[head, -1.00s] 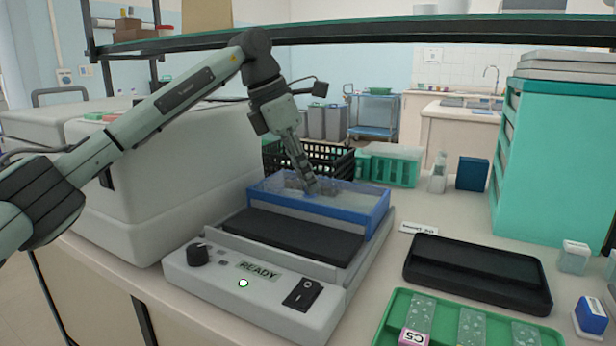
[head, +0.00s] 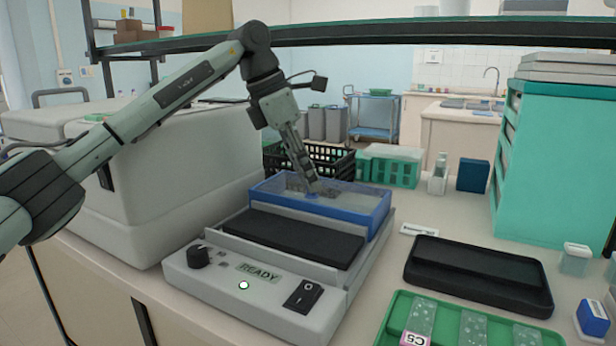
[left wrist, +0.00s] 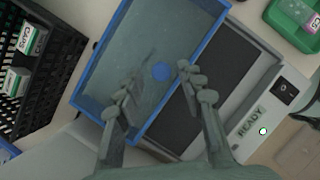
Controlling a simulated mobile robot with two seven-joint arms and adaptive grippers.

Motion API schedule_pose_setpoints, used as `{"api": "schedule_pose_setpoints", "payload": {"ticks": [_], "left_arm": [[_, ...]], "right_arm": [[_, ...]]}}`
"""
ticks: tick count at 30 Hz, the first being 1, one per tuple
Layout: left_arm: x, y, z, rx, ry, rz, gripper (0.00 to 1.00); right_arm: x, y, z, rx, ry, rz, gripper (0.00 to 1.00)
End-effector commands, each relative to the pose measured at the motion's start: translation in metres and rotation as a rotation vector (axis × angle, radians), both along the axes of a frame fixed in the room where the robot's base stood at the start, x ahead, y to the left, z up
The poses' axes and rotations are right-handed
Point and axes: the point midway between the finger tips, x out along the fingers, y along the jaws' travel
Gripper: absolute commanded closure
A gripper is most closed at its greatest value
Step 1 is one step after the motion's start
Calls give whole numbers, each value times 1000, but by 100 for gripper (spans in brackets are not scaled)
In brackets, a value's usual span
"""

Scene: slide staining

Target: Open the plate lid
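The plate lid (head: 372,226) is a clear panel in a blue frame at the back of the grey stainer. The black plate (head: 290,238) in front of it is uncovered. In the left wrist view the lid's blue frame (left wrist: 188,88) fills the middle, with a round blue spot (left wrist: 161,72) on its panel. My left gripper (head: 316,190) reaches down to the lid from behind. In the left wrist view its two fingertips (left wrist: 158,78) are apart, one on each side of the blue spot, with nothing held. Whether they touch the panel is unclear. My right gripper is not in view.
The stainer's front has a dark knob (head: 198,256), a READY label and a black switch (head: 303,296). A black crate (head: 335,160) stands behind. A black tray (head: 478,272) and green slide tray (head: 390,330) lie at right. A shelf (head: 420,30) crosses above.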

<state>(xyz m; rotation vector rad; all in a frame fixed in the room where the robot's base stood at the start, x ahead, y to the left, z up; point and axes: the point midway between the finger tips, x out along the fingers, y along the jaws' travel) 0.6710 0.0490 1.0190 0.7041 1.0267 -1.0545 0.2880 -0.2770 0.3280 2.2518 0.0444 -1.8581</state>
Motion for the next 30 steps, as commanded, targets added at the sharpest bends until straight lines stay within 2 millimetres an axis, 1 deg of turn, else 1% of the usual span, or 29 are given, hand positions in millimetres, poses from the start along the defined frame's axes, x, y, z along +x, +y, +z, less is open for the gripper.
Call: {"api": "schedule_pose_setpoints", "payload": {"ticks": [1,9,12,15,21,30], "left_arm": [[-1,4,10,-1,-5,2,62],[-9,24,63,-2,-4,2,62],[-11,30,80,-2,-4,1,62],[-13,35,91,-2,-3,1,62],[-15,38,100,-1,-1,-1,62],[-15,38,100,-2,-1,-1,62]], "right_arm": [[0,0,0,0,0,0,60],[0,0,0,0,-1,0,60],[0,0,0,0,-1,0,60],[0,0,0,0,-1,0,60],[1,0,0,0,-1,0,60],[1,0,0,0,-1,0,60]]}}
